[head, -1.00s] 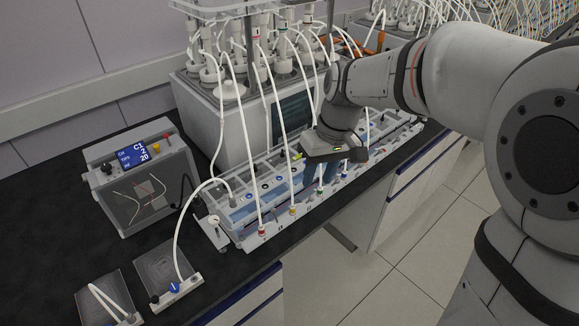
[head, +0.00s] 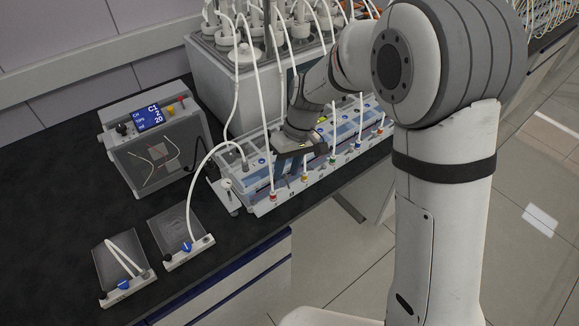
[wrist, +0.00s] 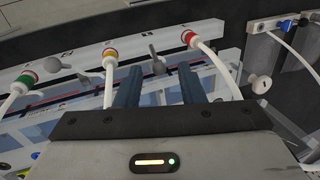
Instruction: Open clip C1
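My gripper (wrist: 159,78) is open, with two blue fingers apart and nothing held between them. In the wrist view a small grey lever clip (wrist: 155,56) stands on the white rail, ahead of the gap between the fingertips. It sits between a red-ringed tube port (wrist: 190,40) and a yellow-ringed one (wrist: 110,53). A second grey clip (wrist: 56,66) is further left, beside a green-ringed port (wrist: 27,76). I cannot read which clip is C1. In the head view my gripper (head: 302,158) is over the left part of the long clear bath (head: 262,200); its fingers are mostly hidden.
White tubes rise from the ports close around my gripper. A grey control box (head: 155,155) with a blue display stands left of the bath. Two flat bags with valves (head: 185,246) lie at the front left. The bench's front edge runs close to the rail.

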